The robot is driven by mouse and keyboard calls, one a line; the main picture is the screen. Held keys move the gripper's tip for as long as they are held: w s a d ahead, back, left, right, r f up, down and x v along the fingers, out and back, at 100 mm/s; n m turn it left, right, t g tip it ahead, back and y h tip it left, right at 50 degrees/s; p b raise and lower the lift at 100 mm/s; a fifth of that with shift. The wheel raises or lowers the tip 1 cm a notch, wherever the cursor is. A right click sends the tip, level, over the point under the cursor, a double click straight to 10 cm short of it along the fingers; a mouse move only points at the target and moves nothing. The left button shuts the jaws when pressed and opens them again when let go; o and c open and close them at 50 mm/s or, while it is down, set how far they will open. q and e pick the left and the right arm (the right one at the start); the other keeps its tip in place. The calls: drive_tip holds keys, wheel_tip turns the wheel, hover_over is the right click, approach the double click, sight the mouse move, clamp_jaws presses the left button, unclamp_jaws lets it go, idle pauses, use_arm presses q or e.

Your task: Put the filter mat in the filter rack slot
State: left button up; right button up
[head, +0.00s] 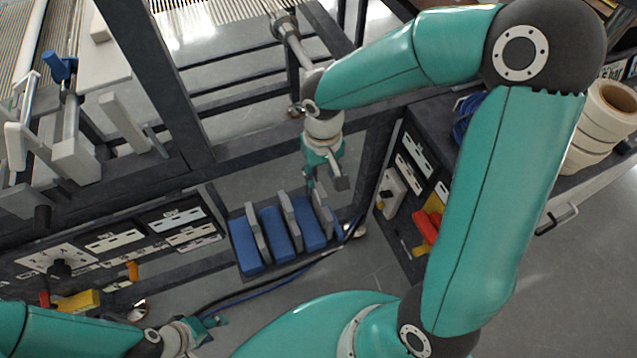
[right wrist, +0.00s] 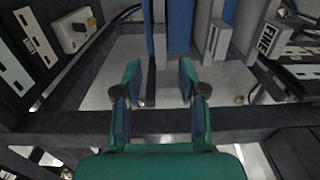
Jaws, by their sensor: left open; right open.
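The filter rack (head: 244,273) is a dark low frame beyond my base in the head view. Three blue slabs (head: 275,235) stand in it side by side, with light grey upright plates between them; they look like filter mats, but I cannot tell which is the task's mat. My right gripper (head: 325,180) is open and empty above the rack's right end. In the right wrist view its spread fingers (right wrist: 160,82) point toward a blue slab (right wrist: 180,25) and a grey plate (right wrist: 218,40), apart from both. My left gripper (head: 212,328) is open and low at the bottom left.
Dark panels with sockets and labels flank the rack on the left (head: 120,240) and right (head: 410,160). A dark frame beam (head: 260,145) crosses behind my right gripper. Cables (head: 270,290) run along the floor before the rack. White rolls (head: 605,125) sit at the right.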

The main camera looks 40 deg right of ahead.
wheel_tip(320, 180, up, 6)
drive_tip(key=shift+f, duration=0.25)
idle(0.5)
